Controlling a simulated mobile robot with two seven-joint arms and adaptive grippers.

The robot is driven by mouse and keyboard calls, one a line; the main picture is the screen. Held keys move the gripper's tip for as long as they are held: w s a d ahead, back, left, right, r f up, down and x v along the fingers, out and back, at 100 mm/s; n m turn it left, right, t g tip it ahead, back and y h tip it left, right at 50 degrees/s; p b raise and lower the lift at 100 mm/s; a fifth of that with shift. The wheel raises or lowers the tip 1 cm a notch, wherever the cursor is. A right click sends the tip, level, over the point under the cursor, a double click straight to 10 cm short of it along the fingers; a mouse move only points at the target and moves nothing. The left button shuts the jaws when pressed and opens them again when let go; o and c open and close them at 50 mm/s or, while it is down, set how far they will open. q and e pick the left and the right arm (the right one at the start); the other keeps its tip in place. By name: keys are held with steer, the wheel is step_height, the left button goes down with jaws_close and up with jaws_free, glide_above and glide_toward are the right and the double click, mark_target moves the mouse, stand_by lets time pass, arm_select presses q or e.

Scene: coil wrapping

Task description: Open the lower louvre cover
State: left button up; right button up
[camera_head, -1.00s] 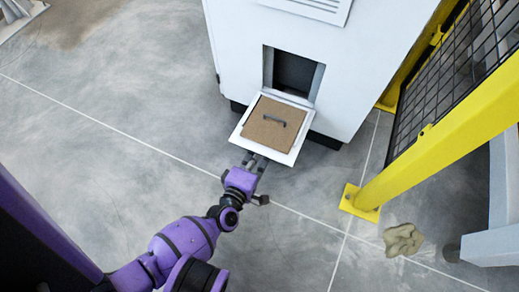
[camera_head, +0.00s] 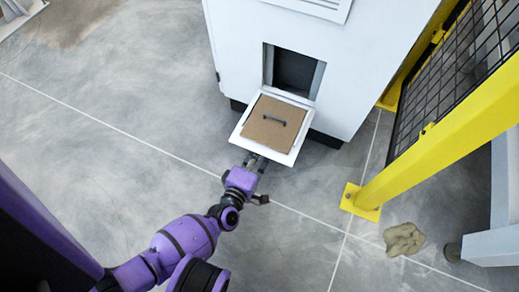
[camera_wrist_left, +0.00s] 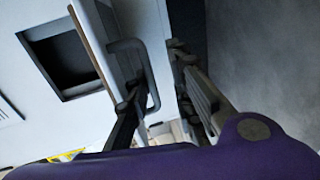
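The lower louvre cover (camera_head: 237,131) is swung down and out from the white cabinet, below a dark square opening (camera_head: 293,72). In the left wrist view the two fingers of my left gripper (camera_wrist_left: 155,85) stand apart, with the handle (camera_wrist_left: 150,72) close to the left finger. I cannot tell whether they touch the cover. My right gripper is not in view.
The white cabinet (camera_head: 365,50) stands behind the cover, with another louvred panel (camera_head: 315,5) higher up. A yellow fence post (camera_head: 440,150) with black mesh is to the right. A tan lump (camera_head: 404,239) lies on the floor. The grey floor left of the cabinet is clear.

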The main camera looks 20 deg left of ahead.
arm_select(q)
steer(key=shift+r, duration=0.1)
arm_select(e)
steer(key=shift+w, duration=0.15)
arm_select(q)
steer(key=v, duration=0.7)
steer(key=shift+s, duration=0.3)
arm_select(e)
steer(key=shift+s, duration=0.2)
